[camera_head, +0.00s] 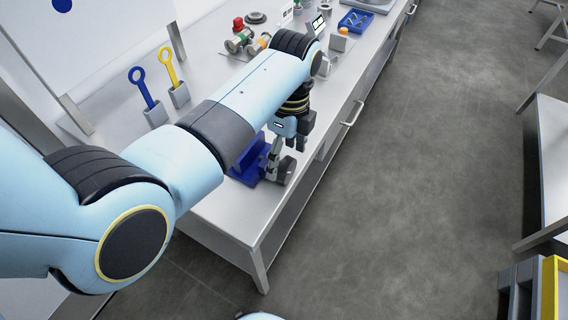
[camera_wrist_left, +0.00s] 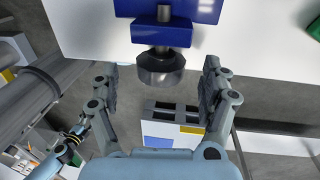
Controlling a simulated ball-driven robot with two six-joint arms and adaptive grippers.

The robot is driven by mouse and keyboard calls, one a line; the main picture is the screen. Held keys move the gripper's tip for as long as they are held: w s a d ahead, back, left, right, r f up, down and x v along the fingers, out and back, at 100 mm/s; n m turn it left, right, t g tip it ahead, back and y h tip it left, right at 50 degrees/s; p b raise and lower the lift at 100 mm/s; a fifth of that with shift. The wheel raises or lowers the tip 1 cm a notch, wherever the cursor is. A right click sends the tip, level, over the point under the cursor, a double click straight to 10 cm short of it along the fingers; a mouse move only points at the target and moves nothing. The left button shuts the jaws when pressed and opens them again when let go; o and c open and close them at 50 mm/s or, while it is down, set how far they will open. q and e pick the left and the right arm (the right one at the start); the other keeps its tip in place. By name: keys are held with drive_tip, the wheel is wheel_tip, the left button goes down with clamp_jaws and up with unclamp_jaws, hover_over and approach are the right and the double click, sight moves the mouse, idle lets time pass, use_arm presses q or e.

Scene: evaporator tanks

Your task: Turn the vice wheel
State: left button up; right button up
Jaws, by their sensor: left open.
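The blue vice (camera_head: 246,172) stands on the bench near its front end, partly hidden behind my left arm and gripper. In the left wrist view, its blue body (camera_wrist_left: 160,33) is at the top, with a dark grey round wheel (camera_wrist_left: 160,68) on a short shaft facing me. My left gripper (camera_head: 285,155) is at the wheel's end of the vice. In the left wrist view, its two fingers (camera_wrist_left: 160,85) are spread wide, one on each side of the wheel, with gaps between. Nothing is held.
Blue and yellow ring-handled tools (camera_head: 143,86) stand in grey holders at the bench's left. Farther back are a red knob (camera_head: 238,24), several small fittings and a blue tray (camera_head: 356,20). A drawer handle (camera_head: 353,113) juts from the bench side.

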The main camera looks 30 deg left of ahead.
sight(282, 161)
use_arm(q)
wheel_tip(282, 161, down, 4)
drive_tip(key=shift+s+r, duration=0.1)
drive_tip(key=shift+r, duration=0.1)
drive_tip(key=shift+s+f, duration=0.1)
drive_tip(key=shift+f, duration=0.15)
drive_tip(key=c, duration=1.2)
drive_tip(key=shift+s+f+t, duration=0.1)
drive_tip(key=shift+t, duration=1.3)
use_arm(e)
drive_tip(key=shift+w+r, duration=0.25)
drive_tip(key=shift+w, duration=0.8)
